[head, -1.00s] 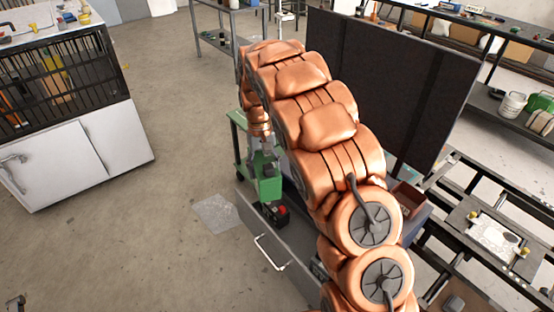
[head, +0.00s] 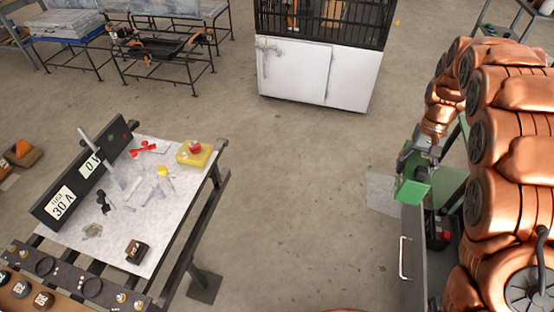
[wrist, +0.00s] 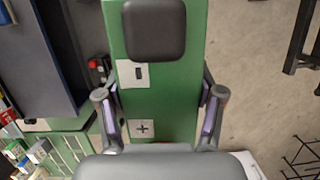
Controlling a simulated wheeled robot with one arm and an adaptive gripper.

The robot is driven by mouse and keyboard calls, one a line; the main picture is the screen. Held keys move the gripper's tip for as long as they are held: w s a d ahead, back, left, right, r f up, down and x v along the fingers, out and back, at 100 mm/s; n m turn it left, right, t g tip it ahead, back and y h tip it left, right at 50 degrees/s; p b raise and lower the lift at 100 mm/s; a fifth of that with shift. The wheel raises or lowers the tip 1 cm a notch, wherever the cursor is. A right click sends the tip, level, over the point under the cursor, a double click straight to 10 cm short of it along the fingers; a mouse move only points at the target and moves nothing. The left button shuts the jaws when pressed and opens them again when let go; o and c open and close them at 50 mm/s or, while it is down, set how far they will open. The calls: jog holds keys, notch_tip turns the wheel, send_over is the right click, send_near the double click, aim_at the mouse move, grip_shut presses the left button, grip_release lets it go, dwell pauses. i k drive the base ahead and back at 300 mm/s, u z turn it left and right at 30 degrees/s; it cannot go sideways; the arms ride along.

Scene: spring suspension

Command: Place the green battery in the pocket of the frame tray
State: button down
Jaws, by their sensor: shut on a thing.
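The green battery (head: 411,188) is a long green block, held up at the right of the head view. My gripper (head: 418,165) is shut on it from above, near the drawer cabinet. In the wrist view the battery (wrist: 160,100) fills the middle, with white plus and minus labels and a dark square pad. The fingers of my gripper (wrist: 160,108) press on its two sides. I cannot make out the frame tray or its pocket for certain in these views.
A grey drawer cabinet (head: 412,245) stands below the battery, with a black object with a red top (head: 438,230) on it. A bench (head: 62,232) at left bears small parts and a yellow box (head: 194,153). A white cabinet (head: 315,72) stands behind. The floor between is clear.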

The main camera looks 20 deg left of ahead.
aim_at(142, 192)
jog(key=u, duration=1.1)
jog(key=i, duration=1.25)
jog(key=u, duration=2.65)
